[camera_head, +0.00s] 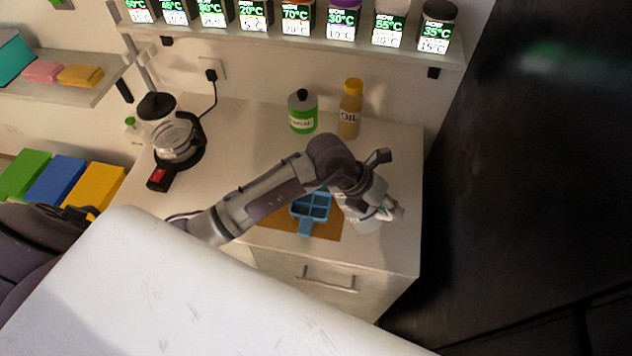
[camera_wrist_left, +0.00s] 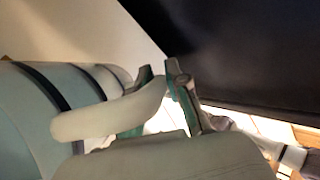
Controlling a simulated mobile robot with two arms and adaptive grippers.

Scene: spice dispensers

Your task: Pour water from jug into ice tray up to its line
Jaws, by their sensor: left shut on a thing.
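The blue ice tray (camera_head: 318,212) lies on a brown board (camera_head: 328,230) on the white counter, partly hidden behind my left arm. The pale jug (camera_head: 362,224) is just right of the tray, mostly covered by my left gripper (camera_head: 385,208). In the left wrist view the pale jug's body (camera_wrist_left: 30,110) fills the left side. Its rounded handle (camera_wrist_left: 90,122) passes between the teal-padded fingers of the gripper (camera_wrist_left: 163,98), which is shut on it. The jug's inside, any water and the tray's fill line cannot be made out. My right gripper is not in view.
A coffee maker (camera_head: 172,135) stands at the back left. A green-and-grey bottle (camera_head: 302,112) and an oil bottle (camera_head: 350,108) stand at the back. Several labelled jars line the shelf (camera_head: 290,36) above. A large dark surface (camera_head: 520,170) is at the right.

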